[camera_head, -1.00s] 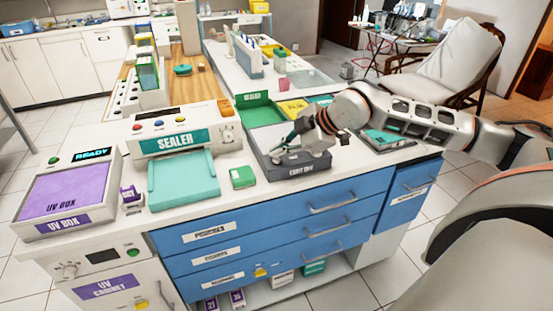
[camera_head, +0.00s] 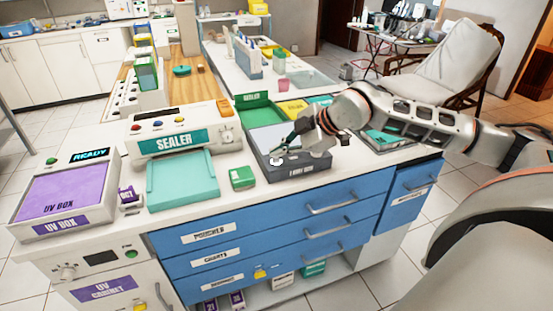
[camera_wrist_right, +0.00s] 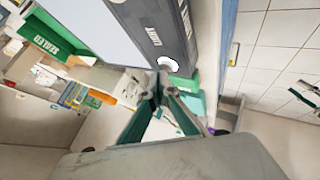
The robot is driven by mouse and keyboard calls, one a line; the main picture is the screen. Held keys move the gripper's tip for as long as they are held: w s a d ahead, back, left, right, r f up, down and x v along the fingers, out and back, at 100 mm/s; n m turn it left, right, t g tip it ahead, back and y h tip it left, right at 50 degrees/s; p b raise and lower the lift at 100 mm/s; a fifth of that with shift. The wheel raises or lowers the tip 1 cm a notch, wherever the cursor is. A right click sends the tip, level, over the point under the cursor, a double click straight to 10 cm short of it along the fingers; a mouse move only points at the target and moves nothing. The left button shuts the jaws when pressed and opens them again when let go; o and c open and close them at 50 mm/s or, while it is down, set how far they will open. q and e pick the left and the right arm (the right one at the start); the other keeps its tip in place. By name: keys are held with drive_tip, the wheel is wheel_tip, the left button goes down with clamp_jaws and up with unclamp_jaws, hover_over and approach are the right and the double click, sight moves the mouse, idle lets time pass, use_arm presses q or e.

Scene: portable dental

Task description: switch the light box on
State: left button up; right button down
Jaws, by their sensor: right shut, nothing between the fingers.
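The light box (camera_head: 256,162) is a dark grey box with a flat pale panel (camera_head: 267,136) on top, near the front edge of the counter. In the right wrist view its pale panel (camera_wrist_right: 85,32) and grey front strip (camera_wrist_right: 163,28) show, with a round white button (camera_wrist_right: 168,62) on the strip. My right gripper (camera_head: 283,152) is over the front part of the box, fingers shut and empty. In the wrist view its closed fingertips (camera_wrist_right: 158,86) are just beside the button; I cannot tell whether they touch it. My left gripper is out of view.
Left of the light box are a small green box (camera_head: 242,178), the sealer (camera_head: 168,142) with its teal tray, and the purple UV box (camera_head: 66,190). A green tray (camera_head: 254,99) stands behind. Blue drawers (camera_head: 290,225) are below the counter edge.

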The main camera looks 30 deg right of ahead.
sight(278, 160)
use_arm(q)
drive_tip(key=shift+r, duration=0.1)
use_arm(e)
drive_tip(key=shift+r, duration=0.15)
drive_tip(key=shift+r+p, duration=1.6)
drive_tip(key=shift+r, duration=1.4)
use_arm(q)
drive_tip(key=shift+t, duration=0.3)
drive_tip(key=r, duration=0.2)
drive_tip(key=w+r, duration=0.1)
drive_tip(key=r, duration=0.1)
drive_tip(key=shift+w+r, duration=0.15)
